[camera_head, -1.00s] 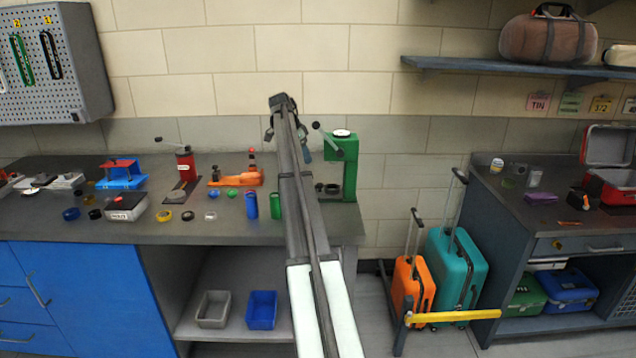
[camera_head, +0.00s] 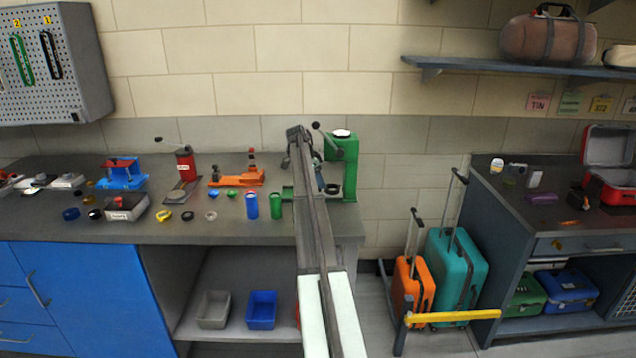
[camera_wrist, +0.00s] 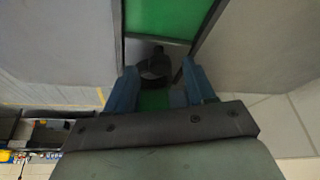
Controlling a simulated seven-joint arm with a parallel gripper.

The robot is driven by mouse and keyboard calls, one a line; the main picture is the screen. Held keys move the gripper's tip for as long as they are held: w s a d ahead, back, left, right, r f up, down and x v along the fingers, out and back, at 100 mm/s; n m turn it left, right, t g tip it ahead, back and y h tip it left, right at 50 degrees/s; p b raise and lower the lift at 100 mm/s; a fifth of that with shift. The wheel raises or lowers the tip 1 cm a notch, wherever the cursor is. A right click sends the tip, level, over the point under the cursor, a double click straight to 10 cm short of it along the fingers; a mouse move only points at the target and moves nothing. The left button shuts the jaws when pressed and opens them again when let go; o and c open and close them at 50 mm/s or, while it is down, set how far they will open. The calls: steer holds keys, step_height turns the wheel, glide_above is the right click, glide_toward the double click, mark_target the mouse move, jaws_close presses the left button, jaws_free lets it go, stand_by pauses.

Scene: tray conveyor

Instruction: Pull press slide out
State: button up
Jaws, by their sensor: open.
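The green press (camera_head: 346,165) stands at the right end of the bench, its lever raised to the left. My arm hides part of its front. A small green part (camera_head: 287,191) shows left of my arm at the press's base height; I cannot tell whether it is the slide. My gripper (camera_head: 320,180) is open and points down at the press. In the wrist view, a dark round knob (camera_wrist: 155,67) lies between the gripper's blue fingers (camera_wrist: 158,78), with green surface beyond and below it. I cannot tell whether the fingers touch it.
A green cylinder (camera_head: 276,205) and a blue cylinder (camera_head: 251,206) stand left of my arm. An orange tool (camera_head: 236,178), a red press (camera_head: 184,164) and a blue stand (camera_head: 121,174) are farther left. Suitcases stand on the floor right of the bench.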

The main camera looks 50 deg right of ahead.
steer(key=shift+s+d+f, duration=0.1)
steer(key=shift+d+f, duration=0.1)
steer(key=shift+f, duration=0.35)
steer(key=shift+c, duration=0.3)
jaws_close()
